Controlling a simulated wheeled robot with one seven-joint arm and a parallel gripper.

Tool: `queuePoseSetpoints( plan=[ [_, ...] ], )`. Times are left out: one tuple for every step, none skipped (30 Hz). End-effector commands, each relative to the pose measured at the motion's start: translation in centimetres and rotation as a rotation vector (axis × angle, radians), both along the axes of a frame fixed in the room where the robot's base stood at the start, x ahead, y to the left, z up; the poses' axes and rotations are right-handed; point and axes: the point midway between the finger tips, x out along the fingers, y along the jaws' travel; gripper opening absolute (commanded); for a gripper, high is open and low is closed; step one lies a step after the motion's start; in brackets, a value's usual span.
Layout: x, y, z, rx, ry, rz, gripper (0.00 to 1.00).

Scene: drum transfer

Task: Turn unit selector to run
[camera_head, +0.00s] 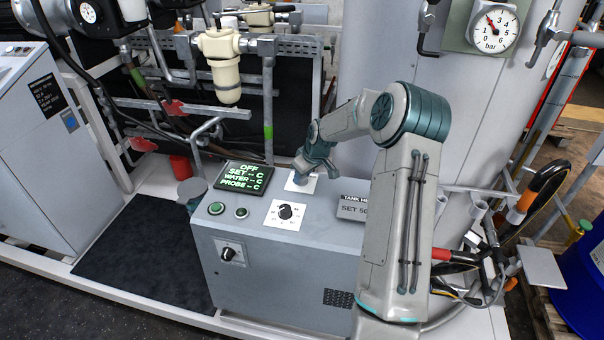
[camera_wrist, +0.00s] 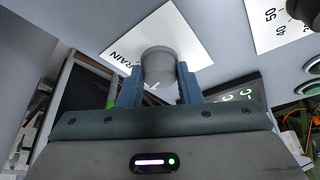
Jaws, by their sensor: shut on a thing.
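My gripper (camera_head: 303,172) reaches down to a white label plate (camera_head: 299,184) on top of the grey control unit (camera_head: 275,262), right of the display. In the wrist view, my gripper (camera_wrist: 159,82) has its two blue fingers shut on a grey round knob (camera_wrist: 158,64), one on each side. The plate under it (camera_wrist: 183,28) shows part of a word ending in "RAIN". The knob's pointer and other markings are hidden, so its setting cannot be told. The display (camera_head: 243,177) reads OFF, with dashes for set, water and probe.
A black dial (camera_head: 286,211) and two green buttons (camera_head: 216,208) (camera_head: 241,212) are on the unit's top. Another black knob (camera_head: 228,253) is on its front. A pale filter housing (camera_head: 222,65) and pipes stand behind.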

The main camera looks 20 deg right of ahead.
Motion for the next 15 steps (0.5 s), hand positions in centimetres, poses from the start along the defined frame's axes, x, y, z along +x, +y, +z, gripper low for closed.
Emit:
queuePoseSetpoints(
  plan=[
    [0.09,-0.09,0.08,0.002,-0.003,0.027,0.09],
    [0.1,-0.13,0.08,0.001,-0.003,0.044,0.09],
    [0.1,-0.16,0.11,0.001,-0.003,0.067,0.09],
    [0.12,-0.16,0.13,0.0,-0.003,0.083,0.09],
    [0.13,-0.15,0.12,0.0,-0.003,0.097,0.09],
    [0.12,-0.15,0.09,0.0,-0.003,0.115,0.09],
    [0.12,-0.15,0.06,0.0,-0.003,0.126,0.09],
    [0.11,-0.15,0.05,-0.001,-0.001,0.138,0.09],
    [0.12,-0.15,0.06,0.0,-0.001,0.15,0.09],
    [0.13,-0.15,0.07,-0.001,-0.003,0.157,0.09],
    [0.14,-0.17,0.08,-0.001,-0.003,0.166,0.09],
    [0.15,-0.17,0.09,-0.002,-0.003,0.173,0.09],
    [0.15,-0.19,0.1,-0.001,-0.003,0.178,0.09],
    [0.15,-0.19,0.1,-0.002,-0.003,0.182,0.09],
    [0.15,-0.21,0.1,-0.002,-0.003,0.187,0.09]
  ],
)
